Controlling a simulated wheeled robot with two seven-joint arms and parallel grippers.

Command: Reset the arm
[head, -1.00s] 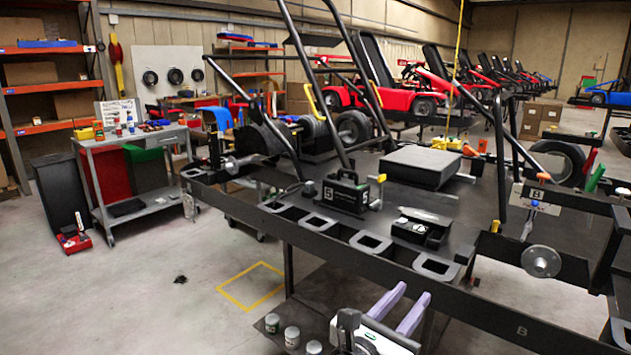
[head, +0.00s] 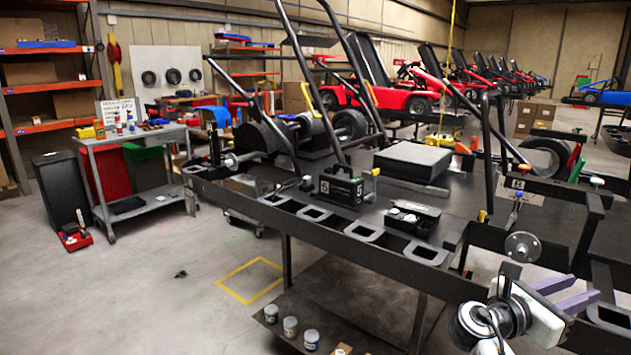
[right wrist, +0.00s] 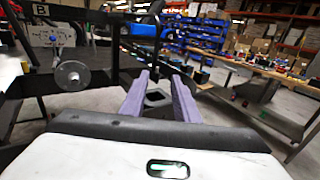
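My right gripper (head: 585,286) is at the lower right of the head view, in front of the kart stand's near edge. Its two pale purple fingers point to the right there. In the right wrist view the same gripper (right wrist: 160,76) has its fingers apart with nothing between them; bare floor and a dark frame show beyond. My white right wrist (head: 510,315) is left of the fingers, low in the picture. My left gripper is not in either view.
The black kart stand (head: 385,272) fills the middle, close to my right arm. A silver hub disc (head: 522,246) on it is just above the arm. Several small jars (head: 290,326) stand on its lower shelf. Open floor (head: 150,300) lies at left. Workbenches (right wrist: 245,62) stand farther off.

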